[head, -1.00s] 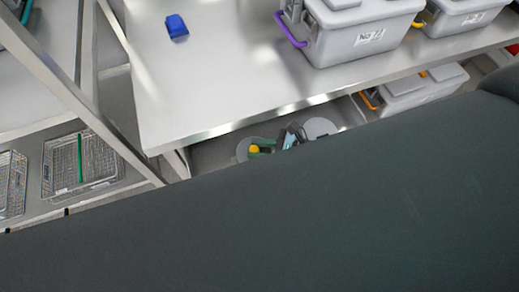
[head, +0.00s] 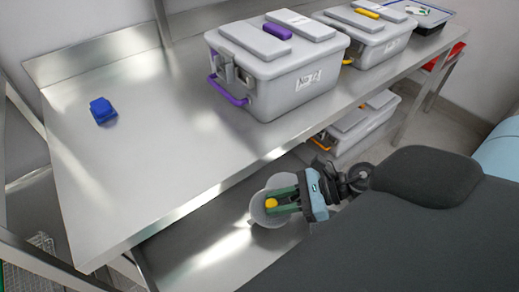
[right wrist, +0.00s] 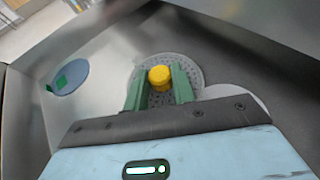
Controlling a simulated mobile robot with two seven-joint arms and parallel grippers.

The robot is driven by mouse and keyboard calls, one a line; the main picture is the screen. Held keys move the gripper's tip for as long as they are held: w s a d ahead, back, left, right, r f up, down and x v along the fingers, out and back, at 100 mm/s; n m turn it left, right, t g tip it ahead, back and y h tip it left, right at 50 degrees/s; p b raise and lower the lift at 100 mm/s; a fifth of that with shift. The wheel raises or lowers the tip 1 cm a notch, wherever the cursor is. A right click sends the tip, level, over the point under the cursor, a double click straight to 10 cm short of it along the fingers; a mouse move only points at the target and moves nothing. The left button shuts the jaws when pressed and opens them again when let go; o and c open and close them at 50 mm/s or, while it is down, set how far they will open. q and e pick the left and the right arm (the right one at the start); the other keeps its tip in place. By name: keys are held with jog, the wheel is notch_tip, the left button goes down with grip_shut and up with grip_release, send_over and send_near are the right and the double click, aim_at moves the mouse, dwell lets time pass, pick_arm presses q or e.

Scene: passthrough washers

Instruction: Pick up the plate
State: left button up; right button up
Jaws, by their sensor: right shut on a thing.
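The plate (head: 259,213) is a round grey disc with a yellow knob (head: 271,203) in its middle, at the lower shelf under the table edge. In the right wrist view the plate (right wrist: 188,65) looks perforated, and its yellow knob (right wrist: 160,77) stands between two green fingers. My right gripper (head: 284,199) is shut on the plate by this knob. I cannot tell whether the plate touches the shelf. Part of the plate is hidden behind the fingers. My left gripper is not in view.
A second disc, bluish with a green patch (right wrist: 70,77), lies left in the wrist view; a pale disc (right wrist: 240,98) is partly behind my gripper. Grey lidded boxes (head: 275,75) and a blue object (head: 102,111) stand on the steel table (head: 150,160) above. Another box (head: 350,130) is below.

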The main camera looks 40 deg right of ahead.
jog(key=shift+s+d+r, duration=0.1)
jog(key=shift+s+d, duration=0.1)
jog(key=shift+d, duration=0.5)
jog(key=shift+s+d+r, duration=0.1)
jog(key=shift+s+d, duration=0.1)
jog(key=shift+d, duration=0.45)
